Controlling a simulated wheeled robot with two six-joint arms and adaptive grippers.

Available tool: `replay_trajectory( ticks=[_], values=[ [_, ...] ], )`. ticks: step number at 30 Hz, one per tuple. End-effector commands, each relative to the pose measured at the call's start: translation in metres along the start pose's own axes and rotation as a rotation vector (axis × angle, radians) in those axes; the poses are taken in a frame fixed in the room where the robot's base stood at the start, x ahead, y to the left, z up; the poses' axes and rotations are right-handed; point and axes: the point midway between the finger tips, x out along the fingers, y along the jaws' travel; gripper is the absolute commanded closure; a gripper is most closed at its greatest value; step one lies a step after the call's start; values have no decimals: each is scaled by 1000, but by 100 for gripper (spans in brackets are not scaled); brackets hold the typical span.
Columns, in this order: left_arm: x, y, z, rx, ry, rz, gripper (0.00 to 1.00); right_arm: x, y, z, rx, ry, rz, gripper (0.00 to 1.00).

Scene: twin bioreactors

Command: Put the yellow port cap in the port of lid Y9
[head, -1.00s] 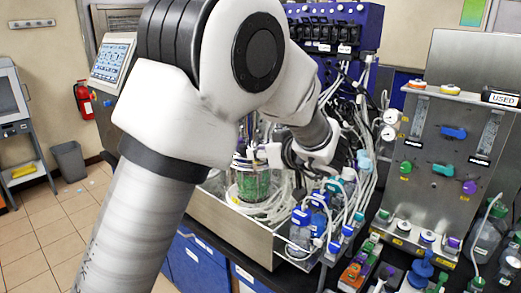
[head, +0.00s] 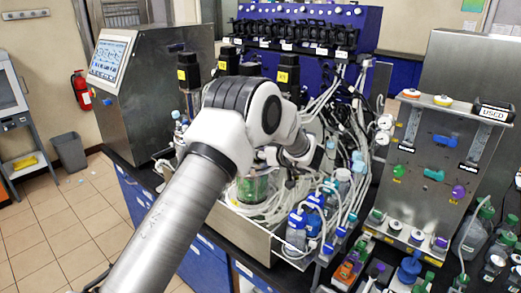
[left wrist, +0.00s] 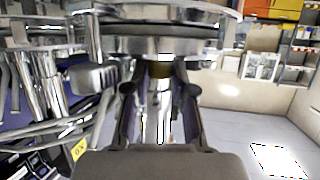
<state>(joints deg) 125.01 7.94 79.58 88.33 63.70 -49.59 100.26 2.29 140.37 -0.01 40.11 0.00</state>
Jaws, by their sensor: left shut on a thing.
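My left gripper (left wrist: 160,88) is seen from behind in the left wrist view, with a dark finger on each side. It is shut on a small dark-yellow piece, the yellow port cap (left wrist: 160,69), which shows only in part between the fingertips. The cap is close under the rim of a round steel lid (left wrist: 150,30); I cannot tell whether they touch. No port opening can be made out. A yellow tag (left wrist: 79,148) at lower left has upside-down writing that is hard to read. In the head view my left arm hides the gripper and cap. My right gripper is not in view.
A glass vessel with green contents (head: 252,190) stands among tubes in a steel tray (head: 255,232). Black motors (head: 188,72) with yellow tags rise behind my arm. Blue-capped bottles (head: 300,228) crowd the front. A steel panel (head: 432,160) stands at right.

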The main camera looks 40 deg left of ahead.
Motion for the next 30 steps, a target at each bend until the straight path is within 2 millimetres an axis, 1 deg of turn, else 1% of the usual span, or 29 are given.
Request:
replay_trajectory(
  ticks=[5, 6, 7, 17, 19, 20, 23, 26, 30],
  values=[
    [2, 0, 4, 1, -1, -1, 95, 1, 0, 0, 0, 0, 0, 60],
    [1, 0, 4, 1, -1, 0, 62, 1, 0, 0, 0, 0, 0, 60],
    [1, 0, 4, 1, -1, 0, 51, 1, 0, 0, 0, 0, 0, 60],
    [1, 0, 3, 1, -1, 0, 51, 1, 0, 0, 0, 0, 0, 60],
    [0, 0, 0, 0, -1, 0, 51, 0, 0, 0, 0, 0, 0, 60],
    [-3, 0, 1, 1, -1, 1, 51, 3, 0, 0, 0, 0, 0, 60],
    [-19, 1, 4, 1, 1, 4, 51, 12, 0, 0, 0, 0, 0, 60],
    [-43, 1, 4, 1, 1, 4, 51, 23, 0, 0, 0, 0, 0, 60],
    [-81, 1, 4, 0, 3, 4, 51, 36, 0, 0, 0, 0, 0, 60]
  ],
)
